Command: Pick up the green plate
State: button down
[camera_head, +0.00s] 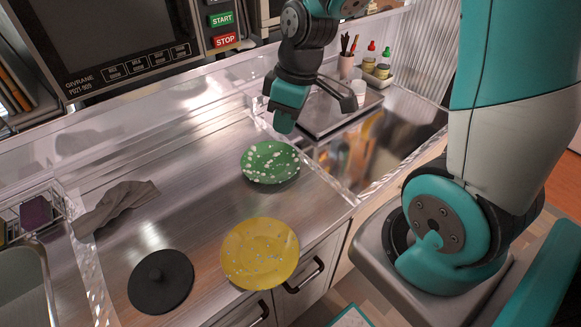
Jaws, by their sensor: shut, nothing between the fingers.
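The green plate (270,162) with white spots lies on the metal counter, near its right side. My gripper (286,122) is above and just beyond the plate, pointing down. It looks apart from the plate, and its fingers are shut with nothing held. The exact height over the counter is hard to tell from this one view.
A yellow plate (260,254) and a black round lid (161,281) lie near the front edge. A grey cloth (115,208) lies at left, near a wire rack (32,215) and sink. The middle counter is clear.

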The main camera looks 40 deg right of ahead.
aim_at(296, 162)
jog(key=d+f+b, duration=0.1)
jog(key=d+f, duration=0.4)
jog(key=f, duration=0.1)
jog(key=d+f+n+h+b, duration=0.1)
jog(key=d+f+b, duration=0.1)
jog(key=d+f, duration=0.4)
jog(key=d+f+g+h+b, duration=0.1)
jog(key=d+f, duration=0.5)
jog(key=f, duration=0.2)
jog(key=shift+d+n, duration=0.25)
jog(key=shift+n, duration=0.15)
jog(key=shift+w, duration=0.15)
jog(key=w+a+p, duration=0.1)
jog(key=w+a, duration=0.2)
jog(key=a, duration=0.1)
jog(key=w+a+p, duration=0.1)
jog(key=w+a, duration=0.3)
jog(key=shift+w+p, duration=0.15)
jog(key=shift+p, duration=0.15)
jog(key=shift+w+a, duration=0.25)
jog(key=shift+s+f+p, duration=0.1)
jog(key=shift+f+p, duration=0.25)
jog(key=shift+f, duration=0.05)
jog(key=shift+f+b, duration=0.4)
jog(key=shift+f, duration=0.05)
jog(key=shift+d, duration=0.15)
